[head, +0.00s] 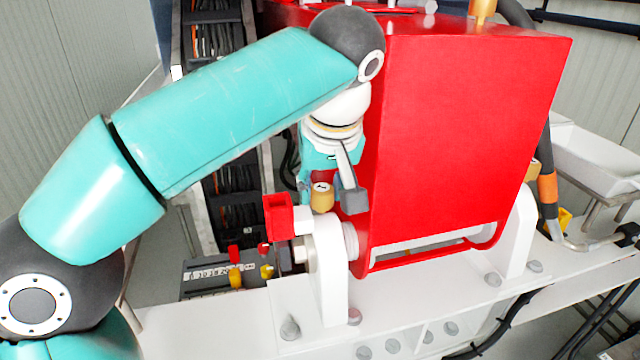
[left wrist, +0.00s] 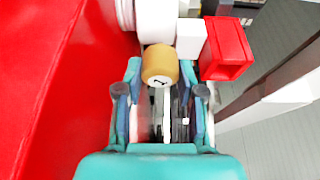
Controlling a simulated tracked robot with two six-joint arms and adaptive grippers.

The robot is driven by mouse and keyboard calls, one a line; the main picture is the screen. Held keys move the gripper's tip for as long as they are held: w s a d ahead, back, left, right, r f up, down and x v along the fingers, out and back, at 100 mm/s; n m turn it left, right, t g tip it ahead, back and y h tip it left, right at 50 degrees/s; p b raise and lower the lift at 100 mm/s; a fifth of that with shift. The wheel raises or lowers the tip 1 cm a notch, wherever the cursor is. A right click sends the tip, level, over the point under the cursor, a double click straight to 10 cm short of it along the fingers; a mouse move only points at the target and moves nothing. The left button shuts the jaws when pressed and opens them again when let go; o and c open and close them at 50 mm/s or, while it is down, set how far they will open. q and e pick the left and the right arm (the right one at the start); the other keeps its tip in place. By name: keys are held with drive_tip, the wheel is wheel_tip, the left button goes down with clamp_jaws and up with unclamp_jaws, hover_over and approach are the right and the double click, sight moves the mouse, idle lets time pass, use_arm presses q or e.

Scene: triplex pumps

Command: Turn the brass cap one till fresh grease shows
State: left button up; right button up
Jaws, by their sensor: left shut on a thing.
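The brass cap (head: 321,197) is a short golden cylinder with a pale end face bearing a dark mark. It also shows in the left wrist view (left wrist: 160,62), where the mark looks like a 1. My left gripper (head: 322,184) is shut on the brass cap, with one teal finger on each side of it, beside the red pump housing (head: 465,125). The wrist view shows the same gripper (left wrist: 160,70) around the cap from behind. I see no grease at the cap. My right gripper is in neither view.
A red open-ended box (head: 279,217) sits close beside the cap, next to a white bearing post (head: 327,265). Red and yellow valve handles (head: 235,277) stand lower left. A white deck (head: 430,300) with bolts runs along the front. Dark hoses hang at the right.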

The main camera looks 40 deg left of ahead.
use_arm(q)
drive_tip(key=shift+d+m, duration=0.1)
drive_tip(key=shift+m, duration=0.3)
idle(0.7)
drive_tip(key=shift+m+h, duration=0.3)
drive_tip(key=shift+m, duration=0.1)
drive_tip(key=m, duration=0.2)
drive_tip(key=m+t+h+p, duration=0.1)
drive_tip(key=m, duration=0.1)
drive_tip(key=shift+s+m+h, duration=0.1)
drive_tip(key=shift+m+h, duration=0.2)
drive_tip(key=m+h+p, duration=0.1)
drive_tip(key=m, duration=0.2)
drive_tip(key=m+h, duration=0.1)
drive_tip(key=m, duration=0.2)
drive_tip(key=shift+a+p, duration=0.2)
drive_tip(key=shift+p, duration=0.15)
drive_tip(key=shift+m, duration=0.3)
drive_tip(key=o, duration=1.1)
drive_tip(key=shift+o, duration=0.2)
